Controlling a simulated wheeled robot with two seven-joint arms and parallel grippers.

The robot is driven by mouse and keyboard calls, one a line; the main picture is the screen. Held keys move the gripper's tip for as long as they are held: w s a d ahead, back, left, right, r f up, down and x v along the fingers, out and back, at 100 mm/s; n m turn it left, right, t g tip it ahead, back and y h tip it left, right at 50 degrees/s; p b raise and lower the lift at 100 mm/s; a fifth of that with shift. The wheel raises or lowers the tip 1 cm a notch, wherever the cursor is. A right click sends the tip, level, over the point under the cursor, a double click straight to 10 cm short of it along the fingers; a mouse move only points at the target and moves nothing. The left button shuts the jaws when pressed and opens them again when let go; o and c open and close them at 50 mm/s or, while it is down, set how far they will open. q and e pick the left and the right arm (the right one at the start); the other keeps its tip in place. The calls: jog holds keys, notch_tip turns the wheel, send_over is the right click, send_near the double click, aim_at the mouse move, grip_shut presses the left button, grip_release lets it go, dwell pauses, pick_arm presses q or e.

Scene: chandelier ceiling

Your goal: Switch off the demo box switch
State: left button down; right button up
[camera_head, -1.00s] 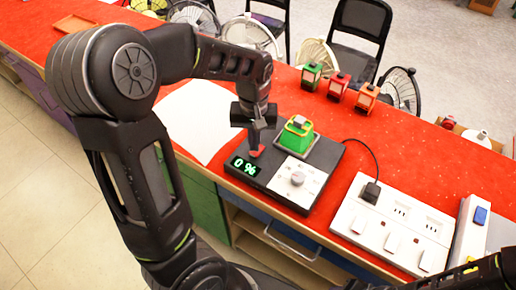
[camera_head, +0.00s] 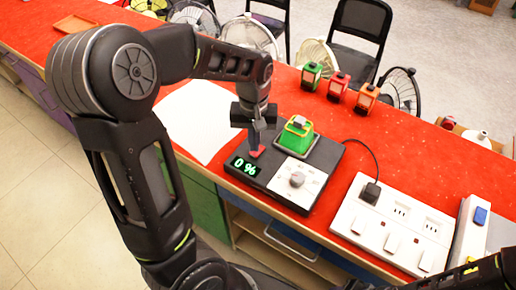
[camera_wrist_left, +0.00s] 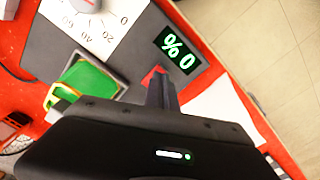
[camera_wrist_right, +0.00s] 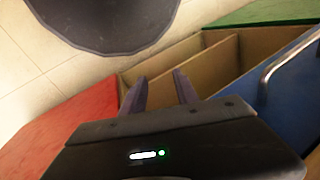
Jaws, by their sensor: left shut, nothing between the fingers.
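The demo box (camera_head: 317,158) is a dark flat box on the red counter. Its display (camera_head: 245,166) reads "0 %" in green; the left wrist view shows it too (camera_wrist_left: 178,50). The small red switch (camera_head: 258,153) sits beside the display and also shows in the left wrist view (camera_wrist_left: 152,74). My left gripper (camera_head: 254,146) is shut and empty, pointing down with its fingertips at the red switch. The fingers hide part of the switch, and I cannot tell whether they touch it. My right gripper (camera_wrist_right: 158,80) is open and empty, beside the counter's open shelves.
A green block (camera_head: 296,136) and a white dial panel (camera_head: 297,180) are on the box. A white power strip (camera_head: 392,222) with a black plug lies to the right. Three small lanterns (camera_head: 338,86) stand behind. White paper (camera_head: 196,118) lies left of the box.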

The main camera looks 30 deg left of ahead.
pick_arm(q)
jog(key=shift+f+b, duration=0.75)
jog(key=shift+f, duration=0.25)
dwell(0.8)
jog(key=shift+r, duration=0.1)
notch_tip(320, 180, up, 7)
jog(key=p, duration=0.6)
dwell(0.8)
